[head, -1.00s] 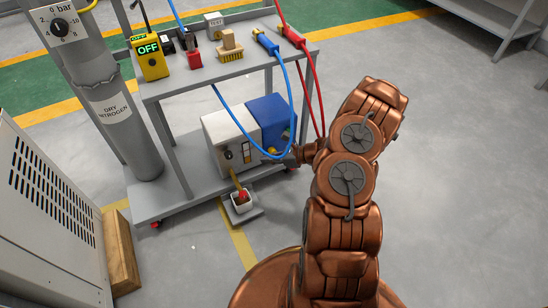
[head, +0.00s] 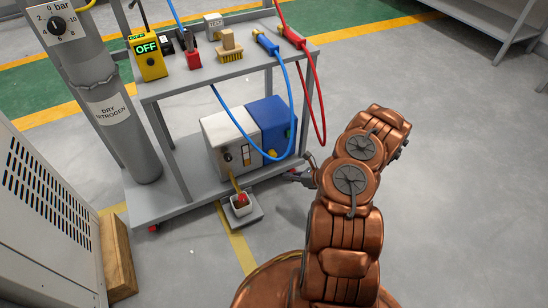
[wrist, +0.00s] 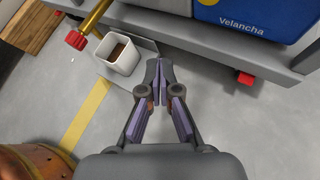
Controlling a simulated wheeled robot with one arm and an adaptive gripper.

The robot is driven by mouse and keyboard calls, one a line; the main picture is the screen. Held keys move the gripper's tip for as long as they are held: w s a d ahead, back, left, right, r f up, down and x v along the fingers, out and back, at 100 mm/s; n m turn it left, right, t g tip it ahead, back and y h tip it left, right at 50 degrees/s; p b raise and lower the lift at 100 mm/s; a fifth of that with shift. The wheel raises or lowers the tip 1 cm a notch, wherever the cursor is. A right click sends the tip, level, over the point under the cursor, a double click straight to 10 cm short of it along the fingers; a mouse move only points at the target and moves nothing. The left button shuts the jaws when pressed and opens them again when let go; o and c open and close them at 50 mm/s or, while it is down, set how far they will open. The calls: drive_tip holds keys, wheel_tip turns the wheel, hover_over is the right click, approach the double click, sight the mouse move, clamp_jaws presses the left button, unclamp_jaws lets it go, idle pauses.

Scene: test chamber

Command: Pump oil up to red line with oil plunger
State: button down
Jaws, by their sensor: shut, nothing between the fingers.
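A white box (head: 222,143) with a dark knob and a small window on its front, and a blue box (head: 272,122) beside it, stand on the cart's lower shelf. The blue box, lettered "Velancha", shows partly in the wrist view (wrist: 262,14). A yellow fitting (head: 272,154) sits low on its front. My gripper (wrist: 158,66) is shut and empty, right of the cup. In the head view my gripper (head: 300,178) is low beside the shelf's right end. I cannot make out a red line or plunger.
The cart's top (head: 240,66) holds a yellow meter (head: 149,58), a brush (head: 230,46) and blue and red hoses. The blue hose (head: 284,150) hangs before the boxes. A grey cylinder (head: 130,140) stands left.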

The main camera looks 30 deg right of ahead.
sight(273, 158)
drive_tip(key=w+b, duration=0.2)
drive_tip(key=w, duration=0.6)
drive_tip(key=shift+d, duration=0.35)
drive_tip(key=shift+w, duration=0.2)
idle(1.1)
drive_tip(key=shift+w, duration=0.25)
drive_tip(key=shift+w+d+b, duration=0.1)
drive_tip(key=shift+w+b, duration=0.25)
drive_tip(key=shift+w, duration=0.75)
idle(1.4)
drive_tip(key=shift+s, duration=0.15)
idle(0.3)
drive_tip(key=shift+s+p, duration=0.35)
drive_tip(key=shift+s, duration=1.05)
drive_tip(key=shift+s+a+p, duration=0.15)
drive_tip(key=shift+s+p, duration=0.25)
drive_tip(key=shift+s, duration=0.85)
drive_tip(key=shift+s+a+p, duration=0.15)
drive_tip(key=shift+s+p, duration=0.2)
drive_tip(key=shift+s, duration=0.9)
